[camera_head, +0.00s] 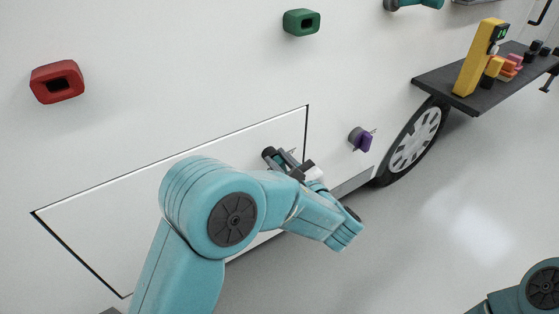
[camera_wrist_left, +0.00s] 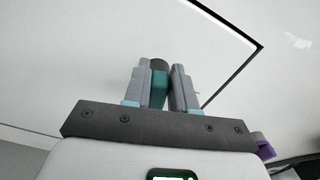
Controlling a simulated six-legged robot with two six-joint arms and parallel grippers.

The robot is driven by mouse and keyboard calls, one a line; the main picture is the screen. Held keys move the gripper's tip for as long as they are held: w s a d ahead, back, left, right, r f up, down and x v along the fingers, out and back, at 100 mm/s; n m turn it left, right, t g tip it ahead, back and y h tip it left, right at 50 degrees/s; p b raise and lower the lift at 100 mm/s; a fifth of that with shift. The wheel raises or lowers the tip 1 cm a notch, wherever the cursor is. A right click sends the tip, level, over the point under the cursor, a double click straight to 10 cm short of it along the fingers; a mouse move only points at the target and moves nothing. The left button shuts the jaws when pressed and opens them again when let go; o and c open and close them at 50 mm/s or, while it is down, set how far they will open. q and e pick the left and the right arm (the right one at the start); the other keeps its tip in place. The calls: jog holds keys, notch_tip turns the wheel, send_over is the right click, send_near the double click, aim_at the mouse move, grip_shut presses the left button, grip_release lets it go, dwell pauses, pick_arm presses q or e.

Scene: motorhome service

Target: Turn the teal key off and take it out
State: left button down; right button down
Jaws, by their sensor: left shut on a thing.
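The teal key (camera_wrist_left: 159,90) shows between the two grey fingers of my left gripper (camera_wrist_left: 161,85) in the left wrist view. A dark round piece (camera_wrist_left: 160,65) sits at its far end, against the white panel. Whether the key is in a lock, and how far it is turned, I cannot tell. In the head view my left gripper (camera_head: 283,160) is at the right part of the outlined panel (camera_head: 130,225), and my own arm hides part of that panel. The key is not clear there. My right gripper is out of view; only a piece of that arm shows at bottom right.
A purple fitting (camera_head: 362,140) sticks out of the wall just right of my left gripper. A red socket (camera_head: 57,82) and a green socket (camera_head: 301,22) are higher up. A wheel (camera_head: 415,140) and a dark shelf (camera_head: 480,92) with a yellow device (camera_head: 479,58) are at right. The floor at right is clear.

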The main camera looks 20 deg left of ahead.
pick_arm(q)
jog(key=c, duration=1.7)
grip_release()
grip_shut()
jog(key=shift+f+b, duration=0.25)
jog(key=shift+b, duration=0.25)
jog(key=n+b, duration=0.2)
jog(key=b, duration=0.1)
jog(key=n+b, duration=0.2)
jog(key=b, duration=0.2)
jog(key=s+n+b, duration=0.1)
jog(key=n+b, duration=0.2)
jog(key=shift+a+f, duration=0.35)
jog(key=shift+b, duration=0.3)
